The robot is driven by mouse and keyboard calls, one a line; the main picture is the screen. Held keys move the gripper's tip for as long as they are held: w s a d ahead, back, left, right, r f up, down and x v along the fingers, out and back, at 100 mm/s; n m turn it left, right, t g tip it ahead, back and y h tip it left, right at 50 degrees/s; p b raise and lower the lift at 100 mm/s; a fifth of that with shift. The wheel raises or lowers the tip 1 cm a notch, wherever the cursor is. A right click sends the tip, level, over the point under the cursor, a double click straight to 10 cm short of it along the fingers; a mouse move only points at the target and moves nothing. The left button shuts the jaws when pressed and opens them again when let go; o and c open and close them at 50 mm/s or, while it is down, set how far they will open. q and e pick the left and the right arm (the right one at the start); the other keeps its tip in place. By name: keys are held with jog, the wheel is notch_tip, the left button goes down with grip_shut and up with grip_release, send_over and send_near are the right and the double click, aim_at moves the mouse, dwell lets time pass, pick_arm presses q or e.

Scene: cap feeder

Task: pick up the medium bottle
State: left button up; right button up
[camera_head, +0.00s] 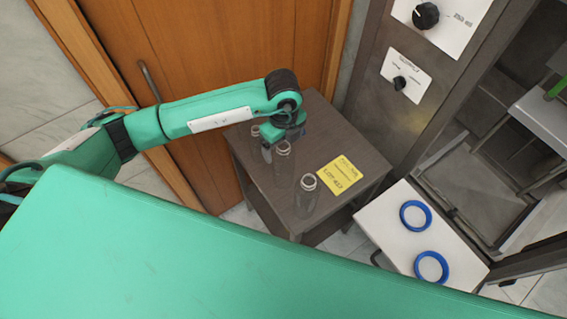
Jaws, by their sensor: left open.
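Three clear bottles stand upright in a row on a small brown table. The front bottle (307,196) is nearest to me. The middle bottle (283,164) stands behind it, and the back bottle (255,131) shows only in part, with my gripper in front of it. The middle one appears to be the medium bottle, but sizes are hard to judge from above. My left gripper (269,151) is open, low over the table, between the back bottle and the middle bottle. I cannot tell whether it touches either. My right gripper is out of view.
The brown table (352,206) also bears a yellow label (343,175) right of the bottles. A white board (385,233) with two blue rings (416,216) lies to the right. A metal machine with black knobs (426,15) stands behind. A wooden door (215,50) is at the back left.

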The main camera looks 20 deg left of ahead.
aim_at(283, 164)
pick_arm(q)
notch_tip(283, 164, down, 3)
jog(key=shift+d+f+p, duration=0.1)
jog(key=shift+f+p, duration=0.05)
jog(key=shift+p, duration=0.6)
jog(key=shift+f, duration=0.35)
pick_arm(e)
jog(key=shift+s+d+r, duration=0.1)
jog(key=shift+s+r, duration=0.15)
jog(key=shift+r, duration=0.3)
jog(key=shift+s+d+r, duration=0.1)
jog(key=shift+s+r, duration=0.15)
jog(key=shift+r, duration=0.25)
pick_arm(q)
jog(key=shift+c, duration=0.5)
jog(key=c, duration=1.2)
jog(key=shift+r, duration=0.1)
